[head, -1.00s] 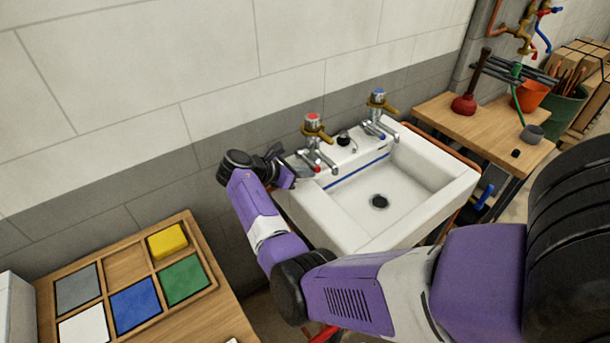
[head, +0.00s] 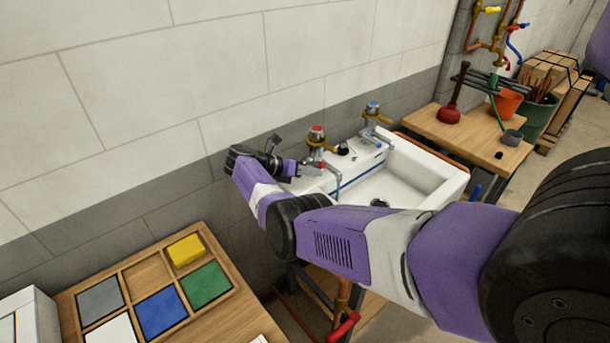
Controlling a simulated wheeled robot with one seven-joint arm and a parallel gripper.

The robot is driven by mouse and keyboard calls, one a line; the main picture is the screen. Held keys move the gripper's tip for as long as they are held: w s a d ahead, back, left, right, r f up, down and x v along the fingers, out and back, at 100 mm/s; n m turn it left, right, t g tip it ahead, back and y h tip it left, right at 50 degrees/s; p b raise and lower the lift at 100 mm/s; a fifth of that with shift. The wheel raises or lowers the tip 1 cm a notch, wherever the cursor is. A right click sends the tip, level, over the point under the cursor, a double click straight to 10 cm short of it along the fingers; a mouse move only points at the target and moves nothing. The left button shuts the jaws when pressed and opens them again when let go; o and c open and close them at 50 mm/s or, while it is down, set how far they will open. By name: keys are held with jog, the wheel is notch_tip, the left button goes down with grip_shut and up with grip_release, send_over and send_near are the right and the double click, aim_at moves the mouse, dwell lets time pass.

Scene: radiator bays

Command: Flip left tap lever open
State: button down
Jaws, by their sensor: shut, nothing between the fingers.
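The left tap (head: 317,134) has a red top and a brass lever, and stands at the back left of the white sink. My gripper (head: 314,170) is shut and empty, reaching in from the left just below and beside the left tap's lever. I cannot tell whether its fingertips touch the tap. My wrist and hand hide part of the tap's base and the sink's left end. A thin pale blue streak shows below the left spout. The right tap (head: 373,113), with a blue top and brass lever, stands farther right.
The white sink (head: 448,180) is partly hidden by my arm. A wooden bench (head: 430,122) with a red plunger (head: 450,110) stands to its right. A sorting tray (head: 137,272) with coloured squares and a yellow block (head: 186,250) lies front left. The tiled wall is close behind.

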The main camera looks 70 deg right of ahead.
jog(key=shift+r, duration=0.35)
jog(key=shift+w+d+r+p, duration=0.2)
jog(key=shift+w+r, duration=0.1)
jog(key=shift+r, duration=0.15)
jog(key=shift+w+d+r+p, duration=0.15)
jog(key=shift+w+r, duration=0.15)
jog(key=shift+r, duration=0.15)
jog(key=shift+w+d+r, duration=0.25)
jog(key=shift+w+r, duration=0.2)
jog(key=shift+w+d+r, duration=0.15)
jog(key=shift+w+r, duration=0.15)
jog(key=shift+r, duration=0.1)
jog(key=f+b+v, duration=0.1)
jog(key=v, duration=0.6)
jog(key=shift+a, duration=0.35)
